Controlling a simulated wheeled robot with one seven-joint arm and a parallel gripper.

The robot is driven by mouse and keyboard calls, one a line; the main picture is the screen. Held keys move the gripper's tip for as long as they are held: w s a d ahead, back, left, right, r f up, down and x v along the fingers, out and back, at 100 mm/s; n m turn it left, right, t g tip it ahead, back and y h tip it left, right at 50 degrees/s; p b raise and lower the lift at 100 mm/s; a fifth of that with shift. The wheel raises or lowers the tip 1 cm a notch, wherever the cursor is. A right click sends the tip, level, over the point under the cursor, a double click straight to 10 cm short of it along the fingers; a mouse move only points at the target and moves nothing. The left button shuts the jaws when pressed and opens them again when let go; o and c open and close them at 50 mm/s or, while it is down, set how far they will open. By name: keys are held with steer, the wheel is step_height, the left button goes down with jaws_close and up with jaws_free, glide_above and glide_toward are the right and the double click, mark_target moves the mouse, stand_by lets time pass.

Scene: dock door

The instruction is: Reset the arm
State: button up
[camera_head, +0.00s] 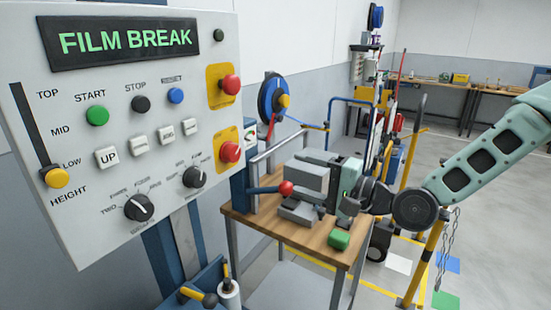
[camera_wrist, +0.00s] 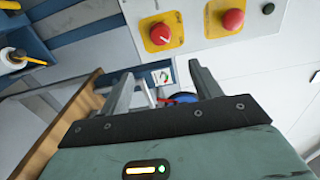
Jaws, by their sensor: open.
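My gripper (camera_head: 325,188) is at the end of my pale green arm, over the wooden table and right of the control panel (camera_head: 75,130). In the wrist view its two dark fingers (camera_wrist: 165,88) stand wide apart with nothing held between them. The panel display reads FILM BREAK. Below it are a green START button (camera_head: 97,115), a black STOP button (camera_head: 140,103) and a blue button (camera_head: 176,95) whose label is too small to read. Two red buttons on yellow plates are at the panel's right edge, and also show in the wrist view (camera_wrist: 157,33).
Yellow rails and a chain stand at right. Open floor lies at far right.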

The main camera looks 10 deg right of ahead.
steer(key=s+a+f+n+g+h, duration=0.6)
steer(key=s+f+n+g, duration=0.35)
steer(key=f, duration=0.25)
steer(key=s+d+r+n+g+h, duration=0.1)
steer(key=s+r+n+h, duration=0.2)
steer(key=s, duration=0.5)
steer(key=s+d+r+n+g+h, duration=0.1)
steer(key=s+r+n+g+h, duration=0.1)
steer(key=s, duration=0.7)
step_height(320, 180, up, 2)
steer(key=shift+d+r+n+h, duration=0.1)
steer(key=shift+d+n+h, duration=0.4)
steer(key=shift+n, duration=0.75)
steer(key=shift+a, duration=0.1)
